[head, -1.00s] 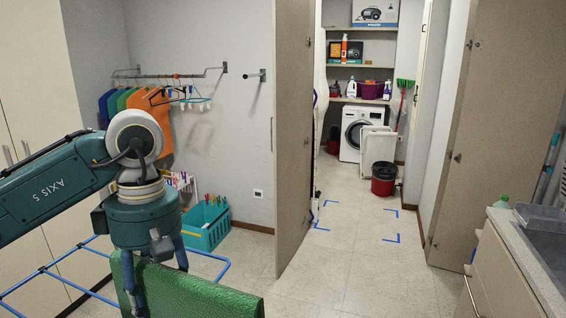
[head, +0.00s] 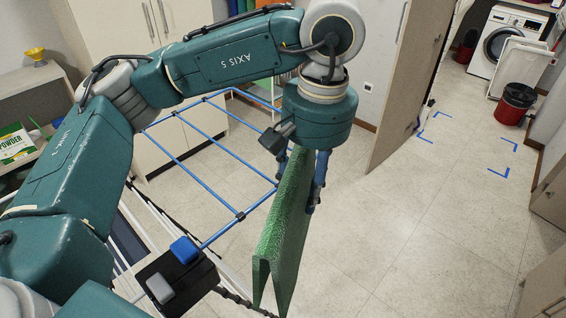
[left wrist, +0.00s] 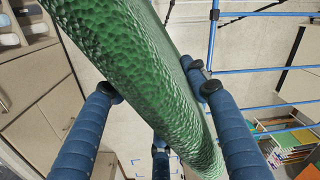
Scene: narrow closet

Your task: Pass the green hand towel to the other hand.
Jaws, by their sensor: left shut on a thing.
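The green hand towel (head: 277,230) hangs folded over from my left gripper (head: 307,180) in the head view, its lower edges free above the floor. The left gripper's blue fingers are shut on the towel's upper part. In the left wrist view the towel (left wrist: 135,70) runs between the blue fingers (left wrist: 160,100) as a bumpy green band. My right gripper is not in either view.
A blue rack of rods (head: 215,150) stands behind and left of the towel. Cabinets (head: 130,60) line the back left. A shelf with a powder box (head: 15,143) is at far left. The floor (head: 400,240) right of the towel is clear.

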